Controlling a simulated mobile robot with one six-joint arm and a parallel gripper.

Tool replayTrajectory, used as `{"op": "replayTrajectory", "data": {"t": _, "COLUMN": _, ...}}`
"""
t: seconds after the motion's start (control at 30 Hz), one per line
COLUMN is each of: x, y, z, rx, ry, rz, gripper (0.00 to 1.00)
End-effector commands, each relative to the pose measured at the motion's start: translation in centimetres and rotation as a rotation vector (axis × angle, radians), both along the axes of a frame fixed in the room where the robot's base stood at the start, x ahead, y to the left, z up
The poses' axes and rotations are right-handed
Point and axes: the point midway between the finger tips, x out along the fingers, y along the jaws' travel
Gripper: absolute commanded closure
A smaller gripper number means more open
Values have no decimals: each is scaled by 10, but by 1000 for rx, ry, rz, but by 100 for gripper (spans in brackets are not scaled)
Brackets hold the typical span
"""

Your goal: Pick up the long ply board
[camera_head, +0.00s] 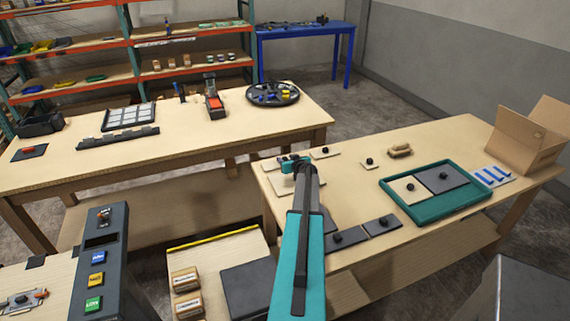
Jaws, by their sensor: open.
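Several pale ply boards with black knobs lie on the right-hand table. One pale board (281,186) lies near the table's left edge, partly hidden by my arm; its full length cannot be told. A smaller ply board (334,153) lies at the back, and a small square one (367,167) lies to its right. Another ply board (400,193) sits in the teal tray. Which one is the long ply board is not certain. My gripper (291,163) is over the left end of this table, near the pale boards. It is open, and its fingers are small and partly hidden.
The teal tray (434,213) also holds a dark board (442,182). Dark boards (345,239) lie along the front edge. A cardboard box (525,145) and blue-striped pieces (494,175) are at the right. A control console (100,270) stands front left.

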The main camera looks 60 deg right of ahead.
Motion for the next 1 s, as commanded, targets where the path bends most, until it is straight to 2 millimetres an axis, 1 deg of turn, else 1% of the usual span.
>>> {"op": "replayTrajectory", "data": {"t": 0.27, "x": 0, "y": 0, "z": 0, "rx": 0, "ry": 0, "rz": 0, "gripper": 59}}
{"op": "replayTrajectory", "data": {"t": 0.37, "x": 0, "y": 0, "z": 0, "rx": 0, "ry": 0, "rz": 0, "gripper": 74}}
{"op": "replayTrajectory", "data": {"t": 0.5, "x": 0, "y": 0, "z": 0, "rx": 0, "ry": 0, "rz": 0, "gripper": 97}}
{"op": "replayTrajectory", "data": {"t": 0.53, "x": 0, "y": 0, "z": 0, "rx": 0, "ry": 0, "rz": 0, "gripper": 100}}
{"op": "replayTrajectory", "data": {"t": 0.83, "x": 0, "y": 0, "z": 2, "rx": 0, "ry": 0, "rz": 0, "gripper": 100}}
{"op": "replayTrajectory", "data": {"t": 1.0, "x": -1, "y": -1, "z": 10, "rx": 0, "ry": -1, "rz": 0, "gripper": 100}}
